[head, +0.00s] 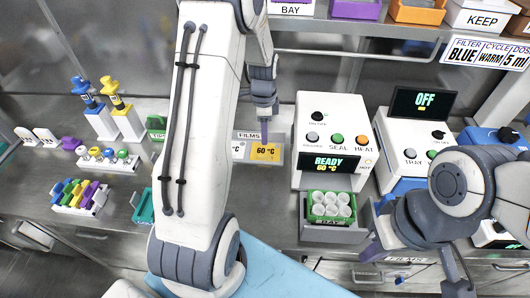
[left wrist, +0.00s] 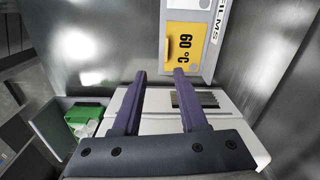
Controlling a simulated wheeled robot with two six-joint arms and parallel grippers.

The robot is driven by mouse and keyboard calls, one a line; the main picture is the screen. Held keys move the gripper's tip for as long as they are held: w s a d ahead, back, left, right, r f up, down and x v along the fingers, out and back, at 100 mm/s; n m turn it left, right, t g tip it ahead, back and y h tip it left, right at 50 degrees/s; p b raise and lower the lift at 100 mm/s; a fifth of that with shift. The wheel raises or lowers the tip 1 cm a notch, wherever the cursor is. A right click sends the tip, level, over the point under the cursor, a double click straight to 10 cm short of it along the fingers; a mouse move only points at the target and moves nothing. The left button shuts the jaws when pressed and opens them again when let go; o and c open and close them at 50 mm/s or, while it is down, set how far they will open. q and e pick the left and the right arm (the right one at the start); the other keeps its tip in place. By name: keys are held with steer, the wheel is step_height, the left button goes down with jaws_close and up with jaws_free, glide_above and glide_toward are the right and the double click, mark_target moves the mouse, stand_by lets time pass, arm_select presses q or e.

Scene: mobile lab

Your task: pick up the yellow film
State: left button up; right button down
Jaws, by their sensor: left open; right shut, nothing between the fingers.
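The yellow film (head: 266,153), marked 60 °C, lies flat in the films holder (head: 247,135) beside a white film (head: 238,150). In the left wrist view the yellow film (left wrist: 186,43) shows just beyond the fingertips. My left gripper (head: 264,133) hangs just above the holder, close to the film's back edge in the head view. Its purple fingers (left wrist: 160,73) are apart with nothing between them, and the film is not held. My right gripper (head: 458,287) is at the lower right, far from the film; its fingers are mostly hidden.
Right of the film stands a sealing machine (head: 331,115) reading READY 60 °C. Its open bay holds a green rack (head: 331,207) of white-capped tubes. A second machine (head: 405,140) has a screen reading OFF. Pipettes (head: 121,108) and coloured racks (head: 80,194) stand at the left.

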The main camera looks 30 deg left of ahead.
arm_select(q)
steer(key=a+f+m, duration=0.1)
steer(key=a+f, duration=0.1)
glide_above(259, 156)
step_height(259, 156, down, 4)
steer(key=shift+f+p, duration=0.2)
steer(key=shift+p, duration=0.2)
step_height(259, 156, down, 4)
steer(key=shift+f+p, duration=0.25)
steer(key=shift+p, duration=0.6)
steer(key=shift+f, duration=0.6)
jaws_close()
